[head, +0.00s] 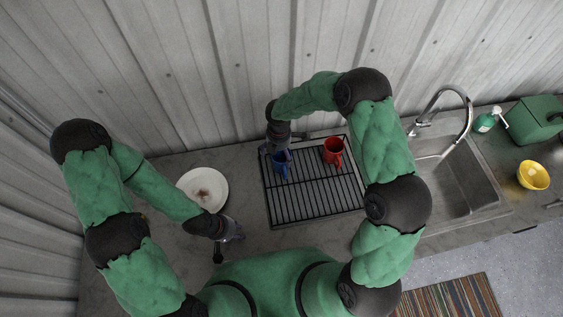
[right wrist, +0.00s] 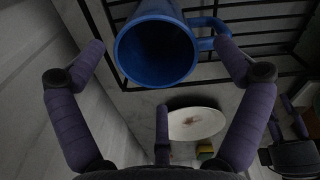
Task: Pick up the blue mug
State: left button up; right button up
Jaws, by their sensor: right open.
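The blue mug (head: 281,167) stands on the black wire dish rack (head: 300,222), near its back left. My right gripper (head: 279,142) is just behind the mug in the head view. In the right wrist view the mug (right wrist: 157,50) is seen toward its open, empty mouth, with its handle to the right. The spread purple fingers of my right gripper (right wrist: 160,62) lie on either side of the mug and are open; no grip on it shows. My left gripper (head: 231,231) is low beside the white plate; its finger opening is too small to judge.
A red mug (head: 333,151) stands on the rack right of the blue one. A white plate (head: 203,180) with a brown stain lies left of the rack. A sink (head: 452,188), yellow bowl (head: 533,176) and green soap bottle (head: 485,122) are to the right. A ribbed wall (head: 230,70) rises close behind.

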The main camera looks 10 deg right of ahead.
jog(key=p, duration=0.1)
send_over(280, 158)
jog(key=s, duration=0.3)
jog(key=f, duration=0.5)
jog(key=shift+a+f, duration=0.1)
jog(key=shift+a, duration=0.15)
jog(key=shift+s, duration=0.1)
jog(key=c, duration=1.5)
